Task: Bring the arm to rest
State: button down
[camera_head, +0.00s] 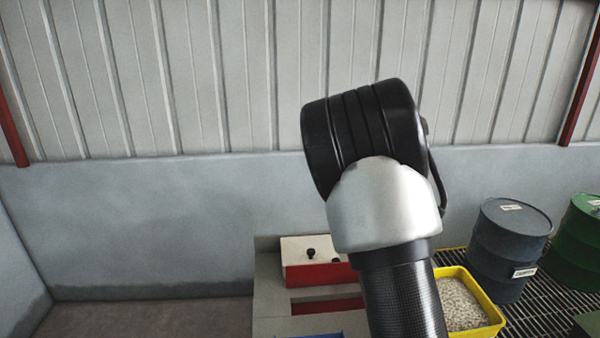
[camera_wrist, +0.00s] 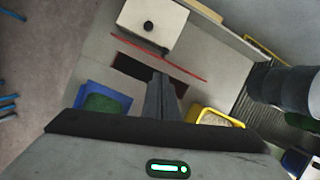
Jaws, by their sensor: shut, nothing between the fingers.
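My gripper (camera_wrist: 163,78) shows in the wrist view as two grey fingers held together, shut and empty. It points down over the grey bench (camera_wrist: 88,72), and no contact with anything is visible. In the head view my raised arm fills the centre right, and the gripper itself is not visible there. A white-and-red box with a black knob (camera_head: 318,272) stands on the bench beyond the arm. Its white top (camera_wrist: 133,16) shows in the wrist view. A dark rectangular opening (camera_wrist: 132,67) lies beside it, partly hidden by my fingers.
A blue bin (camera_wrist: 84,97) with green contents is left of the fingers. A yellow tub (camera_head: 490,328) of pale pellets is right of the arm. A grey-blue drum (camera_head: 508,245) and a green drum (camera_head: 580,240) stand on grating.

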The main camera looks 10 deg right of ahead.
jog(key=s+a+r+n+y, duration=0.1)
jog(key=s+a+r+n, duration=0.2)
jog(key=s+r+n, duration=0.45)
jog(key=s+a+r+n+y, duration=0.15)
jog(key=s+r+n, duration=0.35)
jog(key=s+n, duration=0.55)
jog(key=s+a+n+t+h, duration=0.1)
jog(key=s+n+h, duration=0.1)
jog(key=s+n, duration=1.2)
jog(key=s, duration=0.4)
jog(key=shift+s+a+r+t+h, duration=0.15)
jog(key=shift+s+r+t+h, duration=0.1)
jog(key=shift+t+h, duration=0.1)
